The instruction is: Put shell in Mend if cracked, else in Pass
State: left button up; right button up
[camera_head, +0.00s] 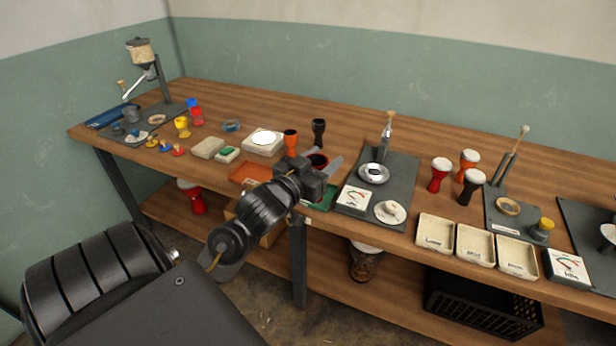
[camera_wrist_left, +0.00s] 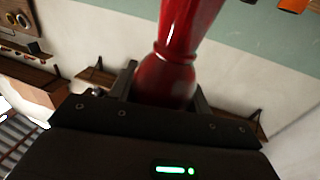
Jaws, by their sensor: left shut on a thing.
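My left gripper (camera_head: 325,162) is shut on a red shell (camera_head: 317,160) above the front part of the bench. In the head view only the shell's rim and dark opening show past the gripper. In the left wrist view the glossy red shell (camera_wrist_left: 182,45) stands between the fingers, with a narrow ringed waist. I see no crack on the side that shows; its other sides are hidden. An orange tray (camera_head: 248,173) lies left of the gripper and a green tray (camera_head: 325,199) lies below it, partly covered. I cannot read Mend or Pass on either. My right gripper is not in view.
An orange shell (camera_head: 290,140) and a black shell (camera_head: 318,130) stand behind the gripper. A dark station with a dial (camera_head: 355,198) is to the right. Further right are several finished drums and cream trays (camera_head: 435,231). Pads and a white-topped block (camera_head: 263,141) are left.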

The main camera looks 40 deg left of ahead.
pick_arm(q)
jog(key=shift+a, duration=0.1)
jog(key=shift+w+a, duration=0.1)
jog(key=shift+a, duration=0.05)
jog(key=w+a+f, duration=0.2)
jog(key=w+f, duration=0.1)
jog(key=f, duration=0.1)
jog(key=w+a+f, duration=0.3)
jog(key=w+f, duration=0.1)
jog(key=w+a+f+b, duration=0.1)
jog(key=w+a+f, duration=0.1)
jog(key=w+f, duration=0.2)
jog(key=shift+w+a+f, duration=0.1)
jog(key=shift+a+f, duration=0.25)
jog(key=shift+f, duration=0.15)
jog(key=o, duration=1.1)
jog(key=shift+f, duration=0.1)
jog(key=shift+c, duration=0.2)
